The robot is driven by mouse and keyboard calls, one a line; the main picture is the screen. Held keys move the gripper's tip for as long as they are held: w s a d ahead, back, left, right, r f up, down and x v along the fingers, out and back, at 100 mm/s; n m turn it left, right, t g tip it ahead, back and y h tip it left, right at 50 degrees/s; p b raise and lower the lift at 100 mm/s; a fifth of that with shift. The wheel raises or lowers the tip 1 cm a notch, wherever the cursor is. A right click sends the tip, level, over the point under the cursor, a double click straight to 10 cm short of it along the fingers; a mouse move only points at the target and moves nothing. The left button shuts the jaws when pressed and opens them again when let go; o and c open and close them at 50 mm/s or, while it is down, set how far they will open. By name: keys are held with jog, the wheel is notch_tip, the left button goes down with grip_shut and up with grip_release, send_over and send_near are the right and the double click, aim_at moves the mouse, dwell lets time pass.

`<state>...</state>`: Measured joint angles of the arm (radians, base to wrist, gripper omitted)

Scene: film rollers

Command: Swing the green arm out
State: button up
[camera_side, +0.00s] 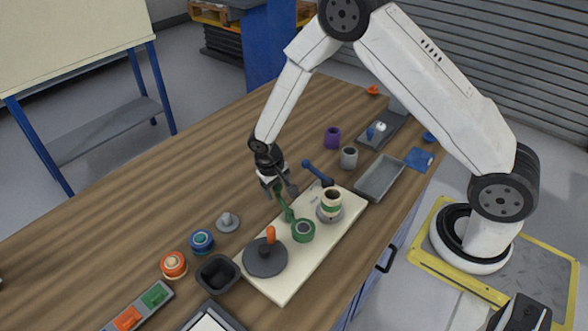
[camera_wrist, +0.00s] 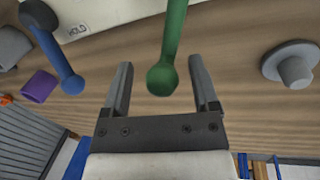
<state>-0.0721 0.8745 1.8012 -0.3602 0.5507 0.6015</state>
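The green arm (camera_side: 287,212) runs on the cream board from a round green hub (camera_side: 303,231) toward my gripper, and its far end is near my fingers. My gripper (camera_side: 279,190) is over the board's back edge. In the wrist view my gripper (camera_wrist: 162,90) is open, and the green arm's rounded end (camera_wrist: 162,78) is between the two fingers with gaps on both sides. The blue arm (camera_side: 316,173) reaches off the board, and it also shows in the wrist view (camera_wrist: 55,45).
A dark disc with an orange knob (camera_side: 265,257) sits on the board (camera_side: 275,289). A grey flanged peg (camera_side: 228,222) stands left of my gripper. Grey and purple cups (camera_side: 333,137), trays and a black bin (camera_side: 218,273) surround the board. Bare wood lies behind.

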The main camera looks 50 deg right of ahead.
jog(key=shift+w+a+r, duration=0.1)
jog(key=shift+a+r, duration=0.15)
jog(key=shift+r, duration=0.95)
jog(key=shift+a+r, duration=0.2)
jog(key=shift+r, duration=1.05)
jog(key=shift+w+a+r, duration=0.1)
jog(key=shift+a+r, duration=0.15)
jog(key=shift+r, duration=1.1)
jog(key=shift+s, duration=0.1)
jog(key=shift+s+r, duration=0.1)
jog(key=shift+r, duration=0.1)
jog(key=s+r+n+t+y, duration=0.1)
jog(key=s+r, duration=0.3)
jog(key=s, duration=0.3)
jog(key=s+d+r+n+t+y, duration=0.1)
jog(key=s+r, duration=0.3)
jog(key=s, duration=0.4)
jog(key=shift+d+t, duration=0.15)
jog(key=shift+t, duration=0.35)
